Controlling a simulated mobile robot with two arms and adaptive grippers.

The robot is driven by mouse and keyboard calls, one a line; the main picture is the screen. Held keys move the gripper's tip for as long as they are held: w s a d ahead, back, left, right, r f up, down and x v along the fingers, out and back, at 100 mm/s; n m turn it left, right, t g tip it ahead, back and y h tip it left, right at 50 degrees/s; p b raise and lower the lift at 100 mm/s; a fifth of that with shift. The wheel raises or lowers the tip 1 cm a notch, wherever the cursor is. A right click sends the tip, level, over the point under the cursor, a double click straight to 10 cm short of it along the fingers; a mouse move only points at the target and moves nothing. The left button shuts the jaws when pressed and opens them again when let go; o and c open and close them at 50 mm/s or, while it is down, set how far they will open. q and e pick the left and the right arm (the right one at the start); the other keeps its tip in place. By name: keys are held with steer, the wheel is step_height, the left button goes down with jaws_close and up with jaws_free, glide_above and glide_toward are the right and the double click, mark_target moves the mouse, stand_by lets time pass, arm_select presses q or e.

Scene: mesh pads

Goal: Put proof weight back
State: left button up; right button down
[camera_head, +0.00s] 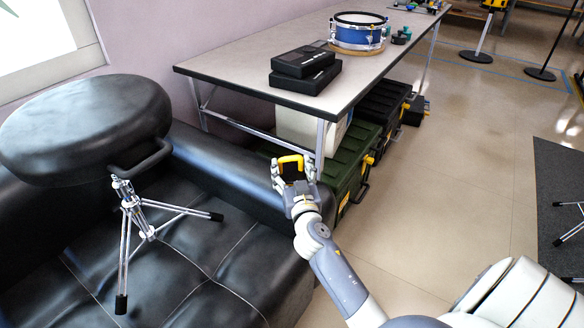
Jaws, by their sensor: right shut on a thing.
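My right gripper (291,178) is shut on a small yellow-and-black object (291,161), which I take to be the proof weight. Its yellow top edge and dark middle show between the fingers; the rest is hidden. The gripper holds it up in front of the table's near end, between the black sofa and the green case as seen here. I cannot tell its exact height or whether it touches anything. My left gripper is not in view.
A long table (240,65) bears black boxes (305,68) and a blue drum (358,32). Green (345,160) and black cases (383,105) stand beneath it. A stool (85,125) with metal legs rests on the black sofa (195,270). The floor (450,160) at right is mostly clear.

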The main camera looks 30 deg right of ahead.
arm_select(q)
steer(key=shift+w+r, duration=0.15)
arm_select(e)
steer(key=shift+r, duration=0.25)
steer(key=shift+c, duration=2.2)
jaws_free()
steer(key=shift+f, duration=0.25)
steer(key=shift+r, duration=0.1)
steer(key=shift+s+a, duration=0.15)
steer(key=shift+s, duration=0.15)
steer(key=v, duration=0.6)
steer(key=shift+s+a, duration=0.1)
steer(key=shift+s, duration=0.15)
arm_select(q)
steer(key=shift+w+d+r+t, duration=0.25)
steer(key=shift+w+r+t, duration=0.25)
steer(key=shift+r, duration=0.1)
arm_select(e)
steer(key=s+a+f+n+g+y, duration=0.1)
steer(key=s+a+n+g+y, duration=0.1)
steer(key=s+a, duration=0.4)
steer(key=s+a+f+n+g+y, duration=0.2)
steer(key=s+a+n+y, duration=0.3)
steer(key=a, duration=0.8)
steer(key=shift+s+g+y, duration=0.3)
steer(key=shift+s+y, duration=0.35)
steer(key=shift+y, duration=0.55)
